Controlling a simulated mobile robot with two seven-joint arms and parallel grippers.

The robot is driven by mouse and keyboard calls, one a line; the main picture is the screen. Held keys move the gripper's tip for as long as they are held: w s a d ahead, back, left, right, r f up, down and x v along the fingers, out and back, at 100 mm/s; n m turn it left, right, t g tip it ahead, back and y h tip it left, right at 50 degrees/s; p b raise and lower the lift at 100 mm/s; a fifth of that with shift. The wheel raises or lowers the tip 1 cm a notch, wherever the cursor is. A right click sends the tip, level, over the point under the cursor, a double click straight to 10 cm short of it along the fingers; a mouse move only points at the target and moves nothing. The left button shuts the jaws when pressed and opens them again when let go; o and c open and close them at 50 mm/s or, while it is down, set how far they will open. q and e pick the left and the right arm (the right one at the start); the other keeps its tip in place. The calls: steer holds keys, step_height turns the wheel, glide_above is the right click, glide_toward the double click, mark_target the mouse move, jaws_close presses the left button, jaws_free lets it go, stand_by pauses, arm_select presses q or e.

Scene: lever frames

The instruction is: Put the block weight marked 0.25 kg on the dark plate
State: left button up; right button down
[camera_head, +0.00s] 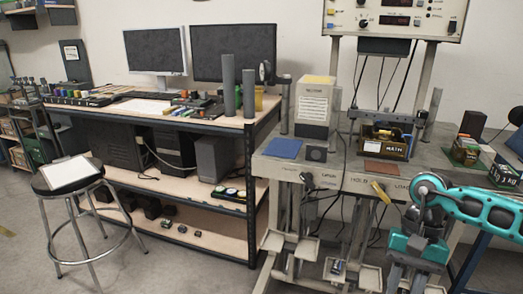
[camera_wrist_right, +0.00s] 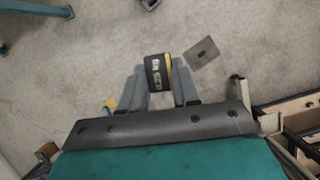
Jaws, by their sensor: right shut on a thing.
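My right gripper (camera_wrist_right: 158,70) is shut on a small black block weight (camera_wrist_right: 156,76) with a yellow edge and pale markings too small to read surely. It holds the block above the grey floor. In the head view my teal right arm comes in from the right, with the hand (camera_head: 415,246) pointing down at the front of the lever frames; the held block cannot be made out there. A grey square plate (camera_wrist_right: 203,53) with a dark spot lies beside the block, apart from it, in the wrist view. I cannot tell whether it is the dark plate. My left gripper is not in view.
A stool (camera_head: 67,174) and a computer desk stand left.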

steer(key=d+r+n+h, duration=0.1)
steer(key=d+r+n, duration=0.2)
steer(key=d+r, duration=0.15)
steer(key=a+r+n+h+p, duration=0.1)
steer(key=a+r+n+p, duration=0.1)
steer(key=a, duration=0.9)
steer(key=shift+a+r+n, duration=0.2)
steer(key=shift+a+n, duration=0.05)
steer(key=shift+n, duration=0.05)
steer(key=shift+w, duration=0.1)
